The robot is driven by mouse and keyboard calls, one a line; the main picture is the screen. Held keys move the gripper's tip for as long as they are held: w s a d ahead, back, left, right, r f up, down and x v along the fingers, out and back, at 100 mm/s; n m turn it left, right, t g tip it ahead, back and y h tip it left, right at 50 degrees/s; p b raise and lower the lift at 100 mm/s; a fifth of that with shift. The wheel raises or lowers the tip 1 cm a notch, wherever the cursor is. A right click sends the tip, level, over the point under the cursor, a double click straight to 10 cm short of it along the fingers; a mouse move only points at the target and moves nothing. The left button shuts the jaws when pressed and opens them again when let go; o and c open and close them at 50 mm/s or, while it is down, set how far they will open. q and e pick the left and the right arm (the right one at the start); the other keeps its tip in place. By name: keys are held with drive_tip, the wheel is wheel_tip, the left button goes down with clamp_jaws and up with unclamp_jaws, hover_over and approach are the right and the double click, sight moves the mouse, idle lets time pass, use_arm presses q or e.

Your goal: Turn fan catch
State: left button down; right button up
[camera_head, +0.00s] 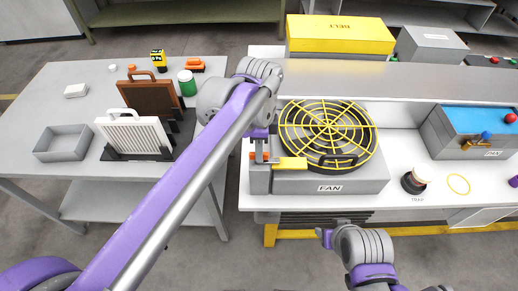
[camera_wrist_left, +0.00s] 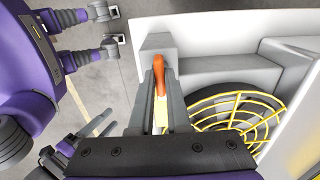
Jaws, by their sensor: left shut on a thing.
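The fan (camera_head: 325,128) has a round yellow grille with a black handle, on a grey housing labelled FAN (camera_head: 330,187) at the bench's front left. A yellow bar (camera_head: 290,163) lies at the grille's front left edge. My left gripper (camera_head: 262,158) is at the housing's left side, shut on the orange catch. The orange catch (camera_wrist_left: 157,74) shows between the two fingers in the left wrist view, beside a grey block (camera_wrist_left: 158,42).
A yellow BELT box (camera_head: 340,36) stands behind the fan. A blue-topped bin (camera_head: 480,120) and a round black TRAP part (camera_head: 411,183) are to the right. The left table (camera_head: 85,183) holds filter panels and an empty grey tray (camera_head: 62,155). A floor gap separates table and bench.

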use_arm(q)
drive_tip(key=n+p, duration=0.1)
drive_tip(key=n, duration=0.2)
drive_tip(key=shift+n, duration=0.4)
drive_tip(key=n+p, duration=0.1)
drive_tip(key=n, duration=0.3)
drive_tip(key=shift+n, duration=0.3)
drive_tip(key=n+p, duration=0.1)
drive_tip(key=n, duration=0.3)
drive_tip(key=shift+n+p, duration=0.4)
drive_tip(key=shift+n, duration=2.4)
drive_tip(key=c, duration=0.9)
unclamp_jaws()
